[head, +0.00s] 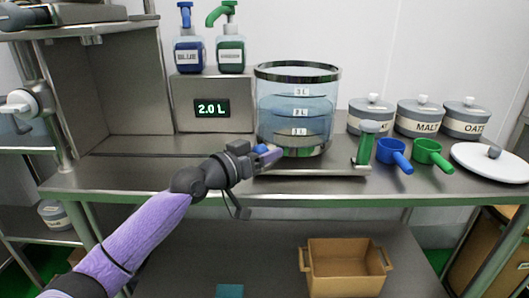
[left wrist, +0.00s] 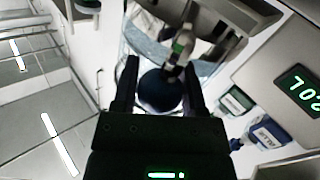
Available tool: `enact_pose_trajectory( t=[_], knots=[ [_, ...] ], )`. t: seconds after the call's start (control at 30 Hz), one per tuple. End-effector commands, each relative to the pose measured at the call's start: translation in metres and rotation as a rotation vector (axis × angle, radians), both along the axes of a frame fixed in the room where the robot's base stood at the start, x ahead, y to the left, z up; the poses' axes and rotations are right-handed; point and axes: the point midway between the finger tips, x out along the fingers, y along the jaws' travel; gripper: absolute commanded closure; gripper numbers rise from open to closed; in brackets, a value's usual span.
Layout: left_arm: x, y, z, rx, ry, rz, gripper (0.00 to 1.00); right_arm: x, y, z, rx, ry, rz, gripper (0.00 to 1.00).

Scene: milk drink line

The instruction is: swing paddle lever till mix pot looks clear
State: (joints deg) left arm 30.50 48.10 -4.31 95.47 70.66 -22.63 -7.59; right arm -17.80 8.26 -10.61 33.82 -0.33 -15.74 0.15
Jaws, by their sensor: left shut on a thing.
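The clear mix pot (head: 295,108) stands on a low steel base on the bench. It holds pale blue, see-through liquid, with a darker band at the bottom. My left gripper (head: 264,153) is at the pot's front left, shut on a blue knob (head: 262,149), which looks like the paddle lever's end. In the left wrist view the dark blue round knob (left wrist: 161,91) sits between the two fingers. The rest of the lever is hidden. My right gripper is not in view.
A display reading 2.0 L (head: 212,108) is behind left, under blue (head: 189,55) and green (head: 231,54) pump bottles. A brown crate (head: 345,272) sits below.

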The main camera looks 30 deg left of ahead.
Motion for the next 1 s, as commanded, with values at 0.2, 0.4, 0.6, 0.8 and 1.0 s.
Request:
enact_pose_trajectory(
  t=[0.2, 0.4, 0.6, 0.8, 1.0],
  knots=[
    [0.0, 0.002, 0.006, -0.001, -0.016, 0.004, 1.0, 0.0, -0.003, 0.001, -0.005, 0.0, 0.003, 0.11],
    [0.0, 0.001, 0.005, -0.001, -0.014, 0.004, 0.31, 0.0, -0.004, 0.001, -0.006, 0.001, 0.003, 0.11],
    [0.0, 0.001, 0.003, 0.0, -0.008, 0.003, 0.31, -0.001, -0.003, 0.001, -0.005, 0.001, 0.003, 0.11],
    [-0.017, 0.005, 0.003, 0.001, -0.004, 0.003, 0.31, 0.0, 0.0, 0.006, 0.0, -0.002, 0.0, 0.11],
    [-0.046, 0.013, 0.002, 0.002, -0.002, 0.001, 0.31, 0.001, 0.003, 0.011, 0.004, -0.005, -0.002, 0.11]
  ],
)
